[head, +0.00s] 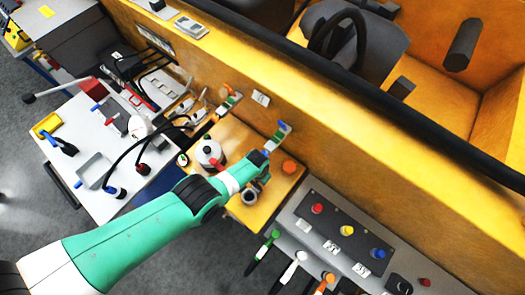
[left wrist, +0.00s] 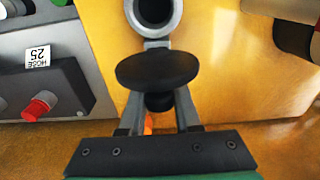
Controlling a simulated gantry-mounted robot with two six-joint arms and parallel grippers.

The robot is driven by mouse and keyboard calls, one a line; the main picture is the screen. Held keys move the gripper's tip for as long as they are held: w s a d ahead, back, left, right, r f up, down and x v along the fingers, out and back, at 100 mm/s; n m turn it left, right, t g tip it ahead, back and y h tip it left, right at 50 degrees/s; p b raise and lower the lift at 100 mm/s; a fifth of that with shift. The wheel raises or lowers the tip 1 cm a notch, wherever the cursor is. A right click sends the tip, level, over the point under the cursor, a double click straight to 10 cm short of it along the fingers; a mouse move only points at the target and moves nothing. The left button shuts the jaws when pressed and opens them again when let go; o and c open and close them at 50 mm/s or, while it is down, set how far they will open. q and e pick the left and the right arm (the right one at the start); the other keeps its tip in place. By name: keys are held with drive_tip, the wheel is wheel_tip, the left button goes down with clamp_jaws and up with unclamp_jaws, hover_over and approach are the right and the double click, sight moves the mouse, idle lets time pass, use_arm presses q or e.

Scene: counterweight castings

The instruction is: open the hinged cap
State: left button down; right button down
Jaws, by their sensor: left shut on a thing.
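In the left wrist view, the black round cap (left wrist: 158,68) sits between the fingers of my left gripper (left wrist: 160,112). The gripper is shut on it. The cap appears tilted up, beside the grey filler neck (left wrist: 176,24), whose dark mouth shows uncovered. The hinge is not clearly visible. In the head view, my left gripper's teal arm reaches over the yellow deck, with the wrist above the grey neck (head: 250,198). The fingers and the cap are hard to make out there. My right gripper is not in view.
An orange knob (head: 289,167) is on the deck to the right. A dark button panel (head: 345,233) and levers (head: 298,260) lie at lower right. A cluttered white table (head: 84,158) is at left. The yellow wall rises behind.

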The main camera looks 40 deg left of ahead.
use_arm(q)
drive_tip(key=shift+r, duration=0.15)
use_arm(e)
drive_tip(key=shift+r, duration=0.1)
use_arm(q)
drive_tip(key=c, duration=0.6)
unclamp_jaws()
